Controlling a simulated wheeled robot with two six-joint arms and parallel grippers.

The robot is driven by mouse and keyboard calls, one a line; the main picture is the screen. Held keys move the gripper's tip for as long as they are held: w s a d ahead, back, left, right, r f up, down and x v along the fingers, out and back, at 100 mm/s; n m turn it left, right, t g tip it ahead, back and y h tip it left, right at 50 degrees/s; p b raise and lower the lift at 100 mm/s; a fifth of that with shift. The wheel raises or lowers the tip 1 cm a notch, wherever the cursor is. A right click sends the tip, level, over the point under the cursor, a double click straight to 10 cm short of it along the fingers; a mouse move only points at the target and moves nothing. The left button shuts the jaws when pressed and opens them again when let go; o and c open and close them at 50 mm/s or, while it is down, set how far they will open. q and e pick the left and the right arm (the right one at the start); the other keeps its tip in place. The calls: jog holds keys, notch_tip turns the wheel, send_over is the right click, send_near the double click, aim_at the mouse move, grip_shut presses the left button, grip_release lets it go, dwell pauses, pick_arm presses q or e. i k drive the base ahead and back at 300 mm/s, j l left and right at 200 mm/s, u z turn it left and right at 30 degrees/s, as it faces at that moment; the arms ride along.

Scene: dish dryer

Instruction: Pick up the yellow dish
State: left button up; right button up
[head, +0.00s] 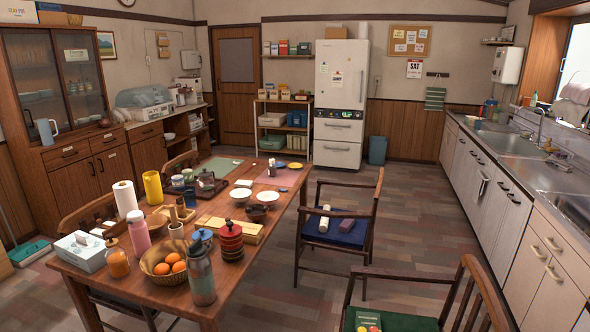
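A small yellow dish (295,166) lies flat at the far right end of the wooden dining table (225,285). A blue dish (280,164) lies close to its left. A pink placemat (268,176) is just in front of them. Neither of my grippers shows in the head view.
White bowls (240,196), a dark teapot (207,183), bottles and a basket of oranges (163,262) crowd the table. Wooden chairs with a blue cushion (340,232) and a green one stand at its right. Open floor (410,200) lies between them and the sink counter (512,145).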

aim_at(293, 166)
jog(key=u, duration=1.2)
jog(key=i+j+u, duration=0.15)
jog(key=i+u, duration=0.2)
jog(key=i, duration=0.15)
jog(key=i+u, duration=0.35)
jog(key=i+l+u, duration=0.15)
jog(key=i+u, duration=0.2)
jog(key=i, duration=0.25)
jog(key=i+u, duration=0.35)
jog(key=i, duration=1.3)
jog(key=i+z, duration=0.25)
jog(key=i, duration=0.6)
jog(key=i+j+z, duration=0.15)
jog(key=i+z, duration=0.15)
jog(key=i, duration=0.55)
jog(key=i+l+z, duration=0.2)
jog(key=i+z, duration=1.1)
jog(key=i+j+z, duration=0.2)
jog(key=i+z, duration=0.25)
jog(key=i+l+z, duration=0.15)
jog(key=i+z, duration=0.2)
jog(key=i, duration=0.45)
jog(key=i+j+z, duration=0.1)
jog(key=i+z, duration=0.25)
jog(key=i, duration=2.1)
